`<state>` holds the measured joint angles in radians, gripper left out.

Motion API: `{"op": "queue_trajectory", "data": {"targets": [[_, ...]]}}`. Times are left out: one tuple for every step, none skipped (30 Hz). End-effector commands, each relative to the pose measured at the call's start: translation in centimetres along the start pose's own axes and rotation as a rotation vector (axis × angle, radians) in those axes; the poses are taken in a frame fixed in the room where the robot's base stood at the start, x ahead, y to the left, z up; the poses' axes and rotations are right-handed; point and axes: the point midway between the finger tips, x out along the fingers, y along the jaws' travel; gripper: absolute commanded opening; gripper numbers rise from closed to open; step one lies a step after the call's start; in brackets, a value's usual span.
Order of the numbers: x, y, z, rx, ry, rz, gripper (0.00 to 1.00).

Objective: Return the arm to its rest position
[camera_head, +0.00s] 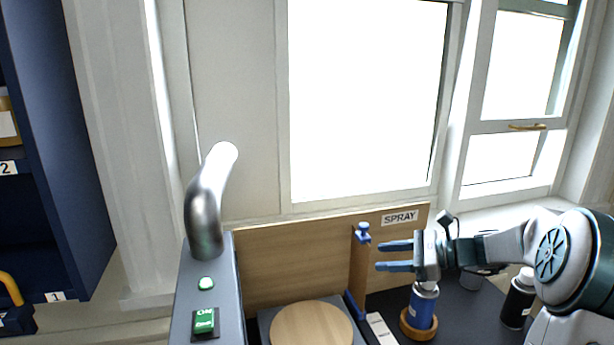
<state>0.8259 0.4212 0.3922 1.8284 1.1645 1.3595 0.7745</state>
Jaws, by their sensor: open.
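My gripper (394,256) is at the right of the head view, at the end of my arm. Its two blue fingers point left and are apart, with nothing between them. It is above the dark worktop, just above and left of a blue spray can (421,308). The can stands upright in a round wooden ring (405,328), and its top is partly hidden behind my gripper. My arm reaches in from the right edge, bent at a large teal and white joint.
A wooden back panel (290,265) with a SPRAY label (400,218) stands behind. A blue knob (362,232) is close to the fingertips. A round wooden disc (312,326) lies left. A metal pipe (205,215) rises from a grey box. A black bottle (517,300) stands right.

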Motion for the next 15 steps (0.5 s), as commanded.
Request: {"op": "queue_trajectory", "data": {"targets": [[1.6,2.2,0.6,-0.076,0.079,0.062,0.43],[2.2,3.5,0.7,-0.122,0.125,0.098,0.43],[2.9,5.2,0.7,-0.185,0.186,0.145,0.43],[3.4,6.4,0.7,-0.234,0.228,0.181,0.43],[3.7,7.6,0.7,-0.283,0.269,0.215,0.43],[4.0,9.2,0.8,-0.351,0.322,0.263,0.43],[4.1,10.3,0.7,-0.403,0.360,0.297,0.43],[4.2,11.4,0.8,-0.456,0.396,0.333,0.43],[4.2,12.9,0.7,-0.527,0.442,0.379,0.43],[4.1,14.0,0.7,-0.581,0.475,0.415,0.43],[3.9,15.0,0.7,-0.634,0.507,0.449,0.43],[3.7,16.3,0.6,-0.708,0.547,0.496,0.43],[3.4,17.2,0.6,-0.764,0.575,0.531,0.43],[3.1,18.2,0.6,-0.820,0.602,0.565,0.43],[2.7,19.3,0.5,-0.896,0.636,0.612,0.43]]}}
